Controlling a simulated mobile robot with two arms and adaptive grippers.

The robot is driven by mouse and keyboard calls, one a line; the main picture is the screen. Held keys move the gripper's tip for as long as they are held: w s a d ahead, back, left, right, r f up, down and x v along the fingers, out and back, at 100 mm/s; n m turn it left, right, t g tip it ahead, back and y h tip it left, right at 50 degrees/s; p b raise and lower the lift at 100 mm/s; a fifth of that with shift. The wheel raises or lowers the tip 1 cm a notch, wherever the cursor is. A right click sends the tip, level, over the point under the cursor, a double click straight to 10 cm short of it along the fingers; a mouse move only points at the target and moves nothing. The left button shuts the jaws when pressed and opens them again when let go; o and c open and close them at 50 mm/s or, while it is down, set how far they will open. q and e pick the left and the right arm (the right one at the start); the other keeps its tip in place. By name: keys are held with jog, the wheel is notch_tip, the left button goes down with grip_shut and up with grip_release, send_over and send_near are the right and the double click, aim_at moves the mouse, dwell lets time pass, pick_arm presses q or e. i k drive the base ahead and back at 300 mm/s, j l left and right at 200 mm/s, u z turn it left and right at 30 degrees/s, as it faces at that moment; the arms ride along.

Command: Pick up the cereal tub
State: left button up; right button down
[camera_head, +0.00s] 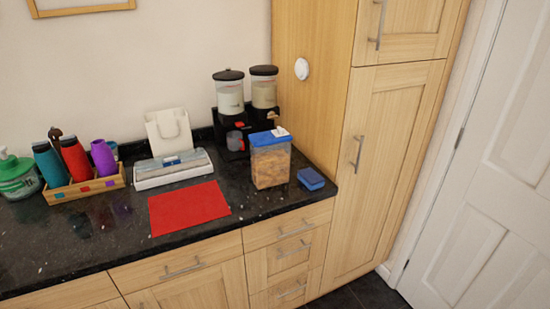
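The cereal tub (270,166) is a clear upright container with a blue lid and tan cereal inside. It stands on the black granite counter (120,242) near the right end, in front of the dispenser. Its lid has a white part on top. Neither of my grippers shows in the head view.
A two-canister dispenser (247,100) stands behind the tub. A small blue box (311,179) lies close to its right, near the tall wooden cabinet (395,150). A red mat (189,208) and a white box (173,169) lie to the left. Several bottles stand in a wooden crate (84,188).

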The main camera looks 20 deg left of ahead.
aim_at(270, 156)
jog(key=i+z, duration=0.15)
jog(key=i, duration=0.8)
